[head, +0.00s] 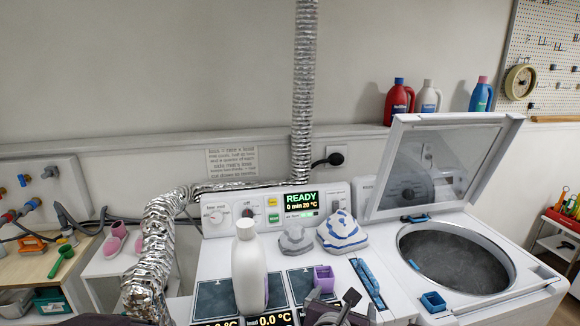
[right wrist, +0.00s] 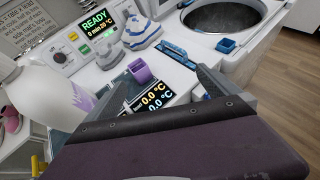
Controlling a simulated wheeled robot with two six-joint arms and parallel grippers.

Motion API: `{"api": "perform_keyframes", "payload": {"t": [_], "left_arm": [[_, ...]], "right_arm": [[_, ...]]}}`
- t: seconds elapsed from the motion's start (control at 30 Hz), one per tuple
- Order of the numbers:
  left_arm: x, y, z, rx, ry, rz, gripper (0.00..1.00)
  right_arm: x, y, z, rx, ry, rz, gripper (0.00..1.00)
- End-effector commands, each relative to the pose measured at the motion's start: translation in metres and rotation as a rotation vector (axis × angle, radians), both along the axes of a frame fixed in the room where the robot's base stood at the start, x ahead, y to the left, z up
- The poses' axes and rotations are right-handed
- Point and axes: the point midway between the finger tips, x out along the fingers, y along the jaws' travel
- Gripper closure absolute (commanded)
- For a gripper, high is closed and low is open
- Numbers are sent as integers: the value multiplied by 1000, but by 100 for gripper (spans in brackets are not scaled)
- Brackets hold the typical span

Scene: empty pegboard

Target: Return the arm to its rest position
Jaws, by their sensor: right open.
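My right gripper (head: 332,295) is low in the middle of the head view, over the front of the white machine top. Its two fingers stand apart with nothing held between them, as the right wrist view (right wrist: 160,82) also shows. A small purple cup (head: 322,279) stands just beyond the fingertips; it also shows in the right wrist view (right wrist: 140,71). A white bottle (head: 246,265) stands upright to the left of my right gripper. My left gripper is not in view.
The machine's panel (head: 301,204) reads READY. Folded striped cloth (head: 341,233) lies before it. To the right, an open-lidded washer (head: 540,283) shows its tub, with a small blue cup (head: 433,301) on its edge. A silver duct (head: 153,245) stands left.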

Motion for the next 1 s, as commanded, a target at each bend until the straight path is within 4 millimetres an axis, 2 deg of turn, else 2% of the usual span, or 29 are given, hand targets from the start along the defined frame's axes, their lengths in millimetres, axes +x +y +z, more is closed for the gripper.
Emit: {"api": "perform_keyframes", "payload": {"t": [0.03, 0.07, 0.13, 0.17, 0.2, 0.27, 0.3, 0.37, 0.4, 0.5, 0.6, 0.7, 1.0], "left_arm": [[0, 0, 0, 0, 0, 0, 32], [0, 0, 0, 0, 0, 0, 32], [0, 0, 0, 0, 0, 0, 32], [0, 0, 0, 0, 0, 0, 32], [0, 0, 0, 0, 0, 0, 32], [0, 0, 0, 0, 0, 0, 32], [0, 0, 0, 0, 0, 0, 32], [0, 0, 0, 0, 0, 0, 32], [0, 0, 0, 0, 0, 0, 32], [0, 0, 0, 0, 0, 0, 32], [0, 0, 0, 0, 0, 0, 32], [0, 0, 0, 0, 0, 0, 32], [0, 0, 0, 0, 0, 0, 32]], "right_arm": [[-4, -29, -8, 33, 25, -104, 0], [-9, -47, -16, 66, 46, -182, 0], [-30, -94, -37, 175, 92, -408, 0], [-44, -113, -49, 243, 112, -530, 0], [-69, -136, -67, 358, 131, -724, 0], [-110, -154, -94, 575, 133, -1053, 0], [-132, -153, -110, 724, 113, -1261, 0], [-153, -140, -127, 940, 63, -1544, 0], [-161, -127, -135, 1070, 21, -1708, 0], [-161, -90, -144, 1334, -77, -2011, 0], [-153, -67, -146, 1506, -171, -2218, 0], [-145, -60, -146, 1595, -247, -2313, 0], [-145, -61, -146, 1595, -259, -2324, 0]]}}
